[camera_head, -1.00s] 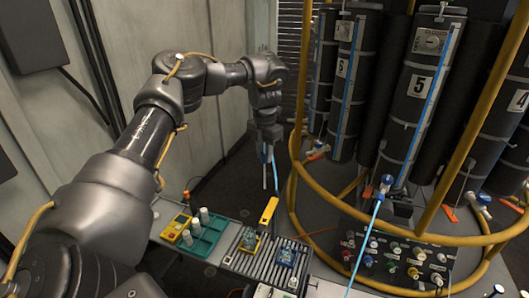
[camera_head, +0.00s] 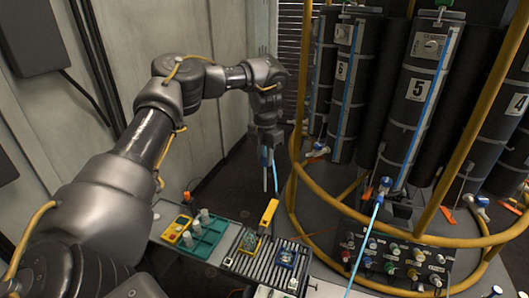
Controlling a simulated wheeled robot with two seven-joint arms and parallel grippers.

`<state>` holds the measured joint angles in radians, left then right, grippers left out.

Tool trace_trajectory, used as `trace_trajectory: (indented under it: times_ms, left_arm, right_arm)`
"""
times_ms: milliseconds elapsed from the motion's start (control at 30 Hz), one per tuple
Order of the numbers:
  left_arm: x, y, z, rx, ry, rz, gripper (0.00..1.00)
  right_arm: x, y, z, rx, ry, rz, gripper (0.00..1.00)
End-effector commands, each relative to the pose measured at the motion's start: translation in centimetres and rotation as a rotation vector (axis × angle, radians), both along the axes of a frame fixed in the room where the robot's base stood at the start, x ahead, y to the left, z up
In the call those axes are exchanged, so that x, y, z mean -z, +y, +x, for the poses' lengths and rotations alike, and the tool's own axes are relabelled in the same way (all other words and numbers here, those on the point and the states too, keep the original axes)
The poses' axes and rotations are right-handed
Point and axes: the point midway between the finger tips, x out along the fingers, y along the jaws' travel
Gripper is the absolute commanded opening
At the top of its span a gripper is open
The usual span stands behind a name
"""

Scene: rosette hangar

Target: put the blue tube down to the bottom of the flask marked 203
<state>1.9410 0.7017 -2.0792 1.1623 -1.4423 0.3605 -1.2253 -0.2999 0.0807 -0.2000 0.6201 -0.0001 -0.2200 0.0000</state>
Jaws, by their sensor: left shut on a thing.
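My left gripper (camera_head: 265,150) hangs pointing down in the middle of the head view, left of the rack of dark cylinders. It is shut on a thin blue tube (camera_head: 275,174), whose lower part hangs below the jaws. A pale upright strip beside it looks like a finger or part of the held thing; I cannot tell which. The tube hangs free above the dark floor behind the bench. No mark 203 can be read, so I cannot tell which thing is the flask. My right gripper is not in view.
Dark cylinders marked 5 (camera_head: 413,112) and 6 stand inside a yellow rail (camera_head: 292,190) on the right. A grey bench (camera_head: 182,246) holds a green tray (camera_head: 208,241) with white-capped vials, a yellow device (camera_head: 177,229) and a slatted plate. A blue hose (camera_head: 363,245) runs down in front.

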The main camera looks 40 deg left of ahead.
Motion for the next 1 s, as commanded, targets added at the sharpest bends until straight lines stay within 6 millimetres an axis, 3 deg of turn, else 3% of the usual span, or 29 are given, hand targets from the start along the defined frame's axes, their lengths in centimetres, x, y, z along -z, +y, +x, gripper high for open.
trace_trajectory:
  times_ms: [33, 300, 433, 567, 733, 1000]
  left_arm:
    - [3.1, -0.4, -0.2, 0.008, 0.006, -0.001, 0.05]
    - [17.9, -3.8, 1.4, -0.009, 0.006, 0.001, 0.05]
    - [24.5, -5.6, 2.8, -0.079, 0.005, 0.0, 0.05]
    - [29.4, -7.1, 4.6, -0.184, 0.002, 0.002, 0.05]
    - [29.2, -7.4, 6.5, -0.297, -0.002, 0.002, 0.05]
    - [28.7, -7.0, 7.2, -0.397, 0.001, 0.0, 0.05]
  right_arm:
    - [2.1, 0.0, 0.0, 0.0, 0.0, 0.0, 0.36]
    - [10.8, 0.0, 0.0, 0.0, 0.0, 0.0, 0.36]
    - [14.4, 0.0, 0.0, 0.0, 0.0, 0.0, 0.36]
    - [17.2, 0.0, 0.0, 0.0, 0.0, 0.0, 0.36]
    - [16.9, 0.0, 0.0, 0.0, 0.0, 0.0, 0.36]
    - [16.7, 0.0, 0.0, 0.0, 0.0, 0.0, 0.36]
